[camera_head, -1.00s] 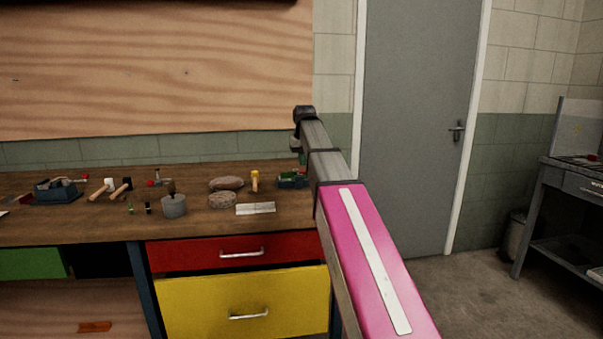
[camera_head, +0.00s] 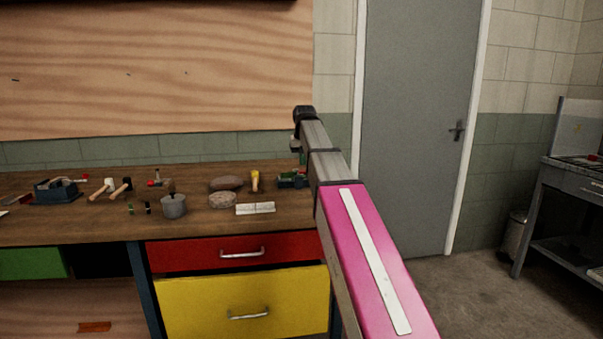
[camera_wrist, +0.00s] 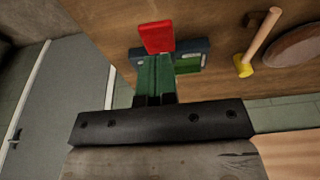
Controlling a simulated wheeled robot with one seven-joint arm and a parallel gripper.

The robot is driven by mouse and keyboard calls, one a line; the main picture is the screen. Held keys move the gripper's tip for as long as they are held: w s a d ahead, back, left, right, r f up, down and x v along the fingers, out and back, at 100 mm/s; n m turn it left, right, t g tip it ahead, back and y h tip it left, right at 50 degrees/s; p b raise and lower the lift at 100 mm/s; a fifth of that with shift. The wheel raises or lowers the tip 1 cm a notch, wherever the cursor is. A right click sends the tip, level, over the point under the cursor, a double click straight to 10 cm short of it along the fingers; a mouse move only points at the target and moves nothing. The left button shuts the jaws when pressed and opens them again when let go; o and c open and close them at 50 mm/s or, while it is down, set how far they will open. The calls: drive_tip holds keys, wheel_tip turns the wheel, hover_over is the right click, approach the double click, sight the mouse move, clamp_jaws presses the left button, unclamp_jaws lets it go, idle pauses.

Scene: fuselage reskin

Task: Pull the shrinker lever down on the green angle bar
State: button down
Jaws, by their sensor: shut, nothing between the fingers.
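The shrinker (camera_wrist: 199,48) is a dark blue tool on the bench top with a red lever (camera_wrist: 158,38). A short piece of the green angle bar (camera_wrist: 188,65) shows at its right side in the wrist view. The shrinker also shows small at the bench's right end in the head view (camera_head: 292,181). My gripper (camera_wrist: 155,58) has green fingers, shut together and empty. The fingertips overlap the near edge of the red lever in the wrist view; I cannot tell whether they touch it. In the head view my gripper (camera_head: 303,160) hangs above the shrinker.
A yellow-headed mallet (camera_wrist: 244,66) and a round brown pad (camera_wrist: 298,47) lie beside the shrinker. A metal sheet (camera_head: 255,208), a grey pot (camera_head: 174,206) and other tools lie further left. A grey door (camera_head: 415,120) stands behind, at right.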

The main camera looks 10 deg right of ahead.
sight(303, 171)
drive_tip(key=shift+f, duration=0.15)
drive_tip(key=shift+f, duration=3.6)
drive_tip(key=shift+r, duration=5.55)
drive_tip(key=shift+f, duration=1.8)
